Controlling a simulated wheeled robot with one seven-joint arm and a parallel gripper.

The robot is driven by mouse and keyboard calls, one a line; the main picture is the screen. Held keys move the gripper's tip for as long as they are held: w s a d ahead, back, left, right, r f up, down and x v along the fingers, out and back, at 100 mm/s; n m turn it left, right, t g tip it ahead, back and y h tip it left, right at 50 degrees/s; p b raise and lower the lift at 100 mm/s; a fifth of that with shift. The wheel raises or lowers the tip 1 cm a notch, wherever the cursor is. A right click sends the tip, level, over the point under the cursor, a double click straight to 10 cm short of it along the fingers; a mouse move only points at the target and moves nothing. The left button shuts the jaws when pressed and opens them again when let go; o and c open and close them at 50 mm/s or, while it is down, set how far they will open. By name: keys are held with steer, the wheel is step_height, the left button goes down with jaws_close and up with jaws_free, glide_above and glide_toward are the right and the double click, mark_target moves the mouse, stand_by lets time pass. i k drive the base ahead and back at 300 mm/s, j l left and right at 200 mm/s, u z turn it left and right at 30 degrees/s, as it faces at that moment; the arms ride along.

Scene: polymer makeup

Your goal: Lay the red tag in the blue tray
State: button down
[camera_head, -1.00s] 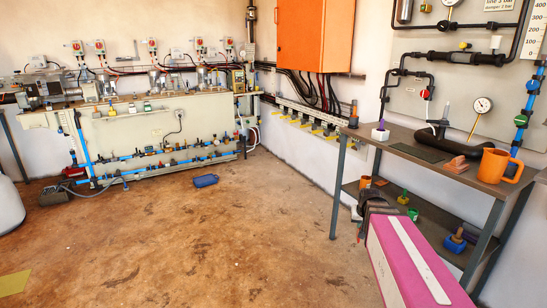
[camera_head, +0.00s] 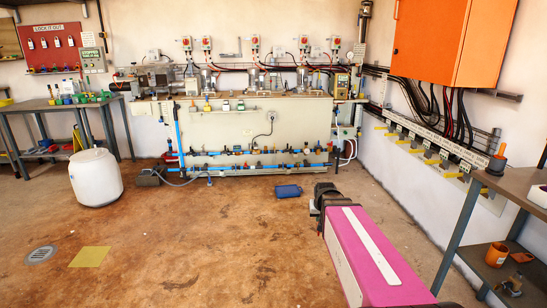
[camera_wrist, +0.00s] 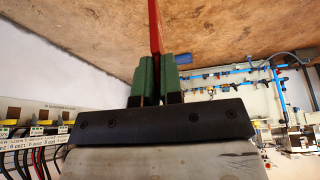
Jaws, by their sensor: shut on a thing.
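The red tag (camera_wrist: 155,28) shows edge-on in the wrist view as a thin red strip. My gripper (camera_wrist: 153,78) is shut on it with its green finger pads, and the tag sticks out past the fingertips. In the head view my gripper (camera_head: 322,192) is the dark end of my pink and white arm; the tag cannot be made out there. A blue tray (camera_head: 288,190) lies on the brown floor in front of the pipe panel, apart from my gripper and to its left. A blue shape on the floor (camera_wrist: 195,57) in the wrist view looks like the same tray.
The floor around the tray is open. A white drum (camera_head: 95,178), a yellow floor patch (camera_head: 90,257) and a drain (camera_head: 40,254) are at left. A workbench (camera_head: 62,104) stands back left, a metal table (camera_head: 510,186) at right, the pipe panel (camera_head: 245,130) behind.

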mark_target(287, 190)
steer(key=i, duration=1.05)
steer(key=i+z, duration=0.1)
steer(key=i, duration=0.9)
steer(key=i+j, duration=0.2)
steer(key=i, duration=0.85)
steer(key=i+j+z, duration=0.25)
steer(key=i, duration=0.45)
steer(key=l, duration=0.1)
